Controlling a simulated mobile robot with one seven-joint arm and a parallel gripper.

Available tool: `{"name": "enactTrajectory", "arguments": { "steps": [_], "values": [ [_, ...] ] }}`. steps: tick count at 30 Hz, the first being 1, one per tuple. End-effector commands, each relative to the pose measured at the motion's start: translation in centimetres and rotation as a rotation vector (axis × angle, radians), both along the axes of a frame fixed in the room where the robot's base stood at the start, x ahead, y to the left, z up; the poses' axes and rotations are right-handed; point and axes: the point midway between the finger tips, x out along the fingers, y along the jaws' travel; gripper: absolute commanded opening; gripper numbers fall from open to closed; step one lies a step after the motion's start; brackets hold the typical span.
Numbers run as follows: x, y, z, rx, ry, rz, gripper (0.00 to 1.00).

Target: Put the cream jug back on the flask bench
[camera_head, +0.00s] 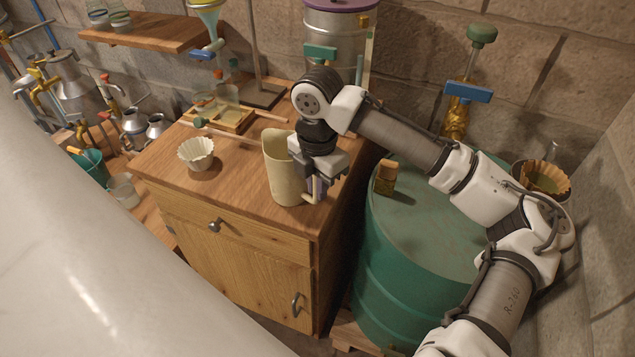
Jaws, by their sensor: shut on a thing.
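The cream jug (281,172) is upright at the front right of the top of a wooden cabinet (235,172), which looks like the flask bench. My gripper (318,187) is at the jug's right side, shut on it near the handle. The wrist hides part of the jug's right side and rim. The jug's base appears at or just above the wooden top; I cannot tell whether it touches.
A cream fluted cup (196,153) stands left of the jug. Behind are a tray with glassware (222,116), a stand and a metal still (338,35). A green drum (420,235) with a cork on top stands right of the cabinet. Bare wood lies between cup and jug.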

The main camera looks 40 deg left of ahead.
Motion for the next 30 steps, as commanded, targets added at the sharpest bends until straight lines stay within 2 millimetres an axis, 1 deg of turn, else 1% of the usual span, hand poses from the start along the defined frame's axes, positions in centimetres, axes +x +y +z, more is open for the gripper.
{"name": "enactTrajectory", "arguments": {
  "steps": [1, 5, 6, 13, 17, 20, 30],
  "values": [
    [0.0, 0.0, -0.1, 0.000, 0.000, 0.001, 0.15],
    [0.0, 0.0, -0.1, 0.000, 0.000, 0.001, 0.32],
    [0.0, 0.0, -0.1, 0.000, 0.000, 0.001, 0.34],
    [0.0, 0.0, 0.0, 0.000, 0.000, 0.000, 0.34],
    [0.0, 0.1, 0.8, 0.001, -0.001, 0.000, 0.34],
    [0.0, 0.1, 2.5, 0.003, -0.001, 0.002, 0.34],
    [0.0, 0.0, 9.9, 0.000, -0.004, 0.000, 0.34]
  ]
}}
